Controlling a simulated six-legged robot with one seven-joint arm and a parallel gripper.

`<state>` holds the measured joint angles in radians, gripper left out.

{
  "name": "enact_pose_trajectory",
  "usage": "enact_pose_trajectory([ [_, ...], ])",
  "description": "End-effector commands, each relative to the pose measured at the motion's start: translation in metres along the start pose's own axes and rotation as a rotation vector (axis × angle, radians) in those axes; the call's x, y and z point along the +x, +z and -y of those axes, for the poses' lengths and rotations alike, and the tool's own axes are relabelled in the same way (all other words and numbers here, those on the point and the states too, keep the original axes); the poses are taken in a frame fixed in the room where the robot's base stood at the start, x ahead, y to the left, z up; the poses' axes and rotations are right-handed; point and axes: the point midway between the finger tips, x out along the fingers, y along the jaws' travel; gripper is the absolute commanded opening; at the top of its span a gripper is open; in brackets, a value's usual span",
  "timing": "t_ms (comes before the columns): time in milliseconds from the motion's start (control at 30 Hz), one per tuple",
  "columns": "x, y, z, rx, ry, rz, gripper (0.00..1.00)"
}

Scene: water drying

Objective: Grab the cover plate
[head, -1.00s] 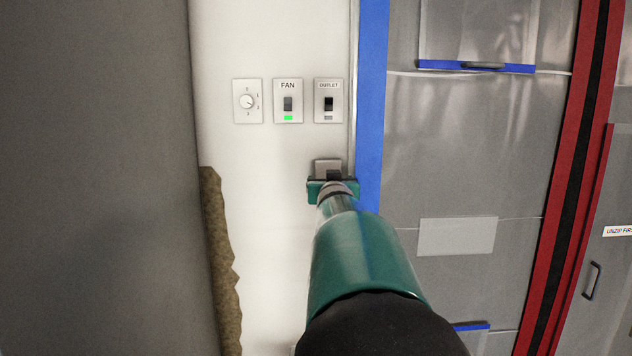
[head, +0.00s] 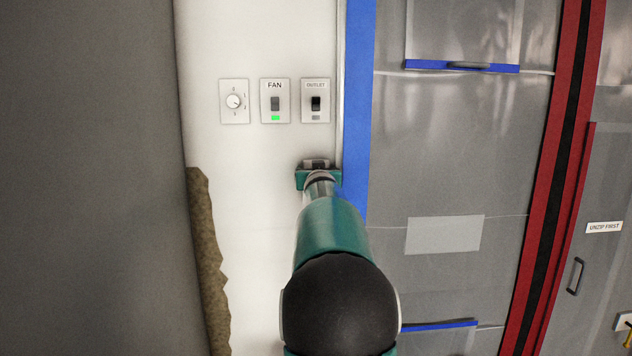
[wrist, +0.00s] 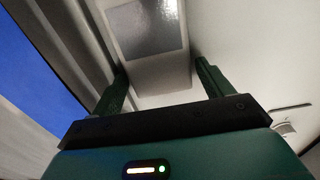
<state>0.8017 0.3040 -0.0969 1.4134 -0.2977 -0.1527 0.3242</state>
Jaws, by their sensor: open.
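In the wrist view the cover plate (wrist: 144,35) is a pale rectangle with a grey, glossy panel. Its lower end lies between the two green fingers of my gripper (wrist: 160,70). The fingers are apart, one on each side of the plate. I cannot tell whether either finger touches it.
A dial plate (head: 234,101), a FAN switch (head: 275,101) with a green light and an OUTLET switch (head: 316,101) sit above. Blue tape (head: 356,110) and plastic sheeting (head: 450,140) are close on the right. A large grey surface (head: 90,180) fills the left.

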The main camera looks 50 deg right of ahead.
Motion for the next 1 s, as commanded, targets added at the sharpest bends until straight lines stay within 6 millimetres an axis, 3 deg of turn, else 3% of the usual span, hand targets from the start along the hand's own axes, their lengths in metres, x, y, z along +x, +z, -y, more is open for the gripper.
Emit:
enact_pose_trajectory([
  [67,0.0,0.0,0.0,0.0,0.0,0.0,0.79],
  [233,0.0,0.0,0.0,0.0,0.0,0.0,0.46],
  [633,-0.003,-0.005,0.0,0.0,0.0,-0.002,0.45],
  [1000,-0.005,-0.045,-0.002,-0.001,0.002,-0.003,0.45],
])
